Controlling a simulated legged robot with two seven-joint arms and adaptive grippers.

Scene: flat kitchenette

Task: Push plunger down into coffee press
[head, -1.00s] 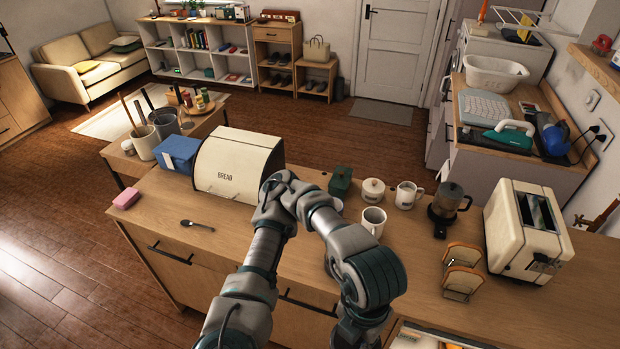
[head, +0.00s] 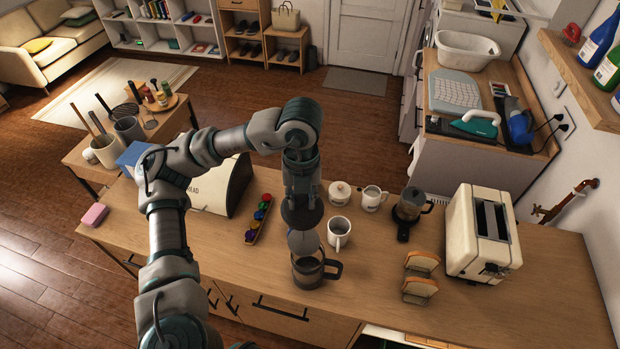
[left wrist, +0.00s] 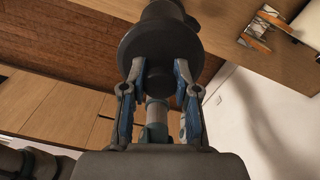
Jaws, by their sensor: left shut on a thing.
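The coffee press (head: 309,271), a dark pot with a handle on its right, stands upright near the counter's front edge. My left gripper (head: 301,190) points down above it. It is shut on the top of the plunger, whose dark round lid (head: 302,212) is clear of the pot. A lighter grey round part (head: 303,242) shows below the lid, at or just above the pot's mouth; I cannot tell if it is inside. In the left wrist view, both fingers (left wrist: 157,78) close in at the lid (left wrist: 158,48); the exact grip is partly hidden. My right gripper is not in view.
A white mug (head: 339,233) stands close to the right behind the press. A tray of coloured pods (head: 259,220) lies left of it. Toast in a rack (head: 421,275) and a toaster (head: 481,235) stand right. The counter (head: 365,285) is bare between press and toast.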

